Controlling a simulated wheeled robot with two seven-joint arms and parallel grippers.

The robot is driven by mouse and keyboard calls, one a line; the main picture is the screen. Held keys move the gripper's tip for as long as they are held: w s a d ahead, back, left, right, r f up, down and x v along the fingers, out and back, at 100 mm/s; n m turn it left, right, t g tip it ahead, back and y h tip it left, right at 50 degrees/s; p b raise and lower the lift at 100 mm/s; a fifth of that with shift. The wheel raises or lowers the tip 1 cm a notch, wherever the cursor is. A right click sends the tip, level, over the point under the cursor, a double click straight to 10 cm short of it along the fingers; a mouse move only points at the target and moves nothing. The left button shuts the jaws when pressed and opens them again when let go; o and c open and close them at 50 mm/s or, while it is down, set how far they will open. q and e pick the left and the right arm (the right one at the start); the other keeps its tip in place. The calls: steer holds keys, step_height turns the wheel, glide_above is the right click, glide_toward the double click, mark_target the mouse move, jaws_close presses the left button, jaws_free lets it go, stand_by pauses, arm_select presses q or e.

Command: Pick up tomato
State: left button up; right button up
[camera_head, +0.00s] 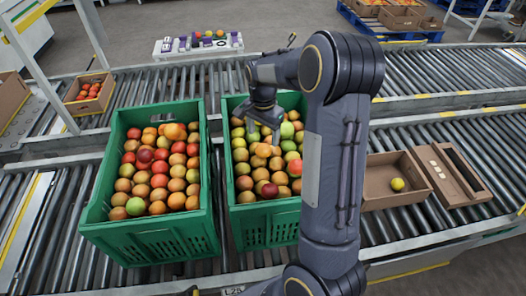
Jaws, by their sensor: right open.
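Red, orange and green tomatoes (160,167) fill the green crate (150,240) on the left. More tomatoes (264,150), mixed yellow, orange, green and red, fill the second green crate (264,225) in the middle. My right gripper (263,138) is over the back part of the middle crate, pointing down, close above the tomatoes. It is open, and I see no tomato held in it. Whether its fingertips touch a tomato is too small to tell. My right arm hides the right side of the middle crate. My left gripper is not in view.
A cardboard box (380,200) with one yellow tomato (397,184) stands on the roller conveyor (420,228) at the right, beside another open box (462,190). A box of red tomatoes (90,104) is at the left. A white tray (198,50) with small items lies behind the rear conveyor.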

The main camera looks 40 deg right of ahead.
mark_target(263, 146)
step_height(263, 146, down, 7)
steer(key=shift+r, duration=0.1)
steer(key=c, duration=0.8)
